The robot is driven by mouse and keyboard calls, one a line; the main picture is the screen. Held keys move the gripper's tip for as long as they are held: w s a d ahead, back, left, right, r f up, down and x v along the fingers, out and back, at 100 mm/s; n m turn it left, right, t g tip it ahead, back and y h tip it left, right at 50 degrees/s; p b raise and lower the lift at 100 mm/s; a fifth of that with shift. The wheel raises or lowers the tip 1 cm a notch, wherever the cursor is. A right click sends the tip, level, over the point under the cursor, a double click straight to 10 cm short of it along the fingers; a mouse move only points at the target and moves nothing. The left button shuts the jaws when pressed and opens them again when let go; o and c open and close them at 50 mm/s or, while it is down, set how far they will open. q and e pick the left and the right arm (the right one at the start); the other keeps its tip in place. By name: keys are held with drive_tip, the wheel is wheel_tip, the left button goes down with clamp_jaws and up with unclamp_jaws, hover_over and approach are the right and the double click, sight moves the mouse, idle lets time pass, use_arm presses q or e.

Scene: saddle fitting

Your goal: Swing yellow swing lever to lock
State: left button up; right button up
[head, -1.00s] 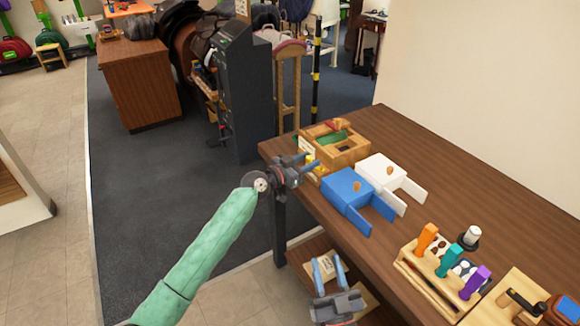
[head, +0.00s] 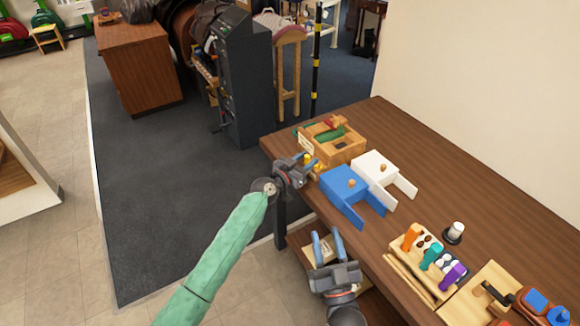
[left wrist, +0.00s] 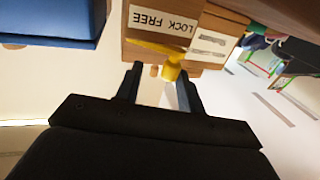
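The wooden fixture box (head: 352,153) stands at the table's far left corner, with green and red parts on top. In the left wrist view its side (left wrist: 143,52) carries an upside-down label reading LOCK FREE (left wrist: 160,20). The yellow swing lever (left wrist: 172,68) crosses below the label and ends in a round knob. My left gripper (head: 308,170) is beside this side of the box. Its fingers (left wrist: 160,88) are open, with the knob between or just beyond their tips; contact cannot be told. My right gripper (head: 328,244) is open and empty, in front of the table's near edge.
A wooden rack (head: 412,262) with orange, teal and purple handled tools is nearer. The table (head: 480,200) is clear behind them.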

use_arm(q)
drive_tip(key=b+v, duration=0.3)
drive_tip(key=v, duration=0.4)
drive_tip(key=shift+s+a, duration=0.25)
drive_tip(key=shift+s, duration=0.1)
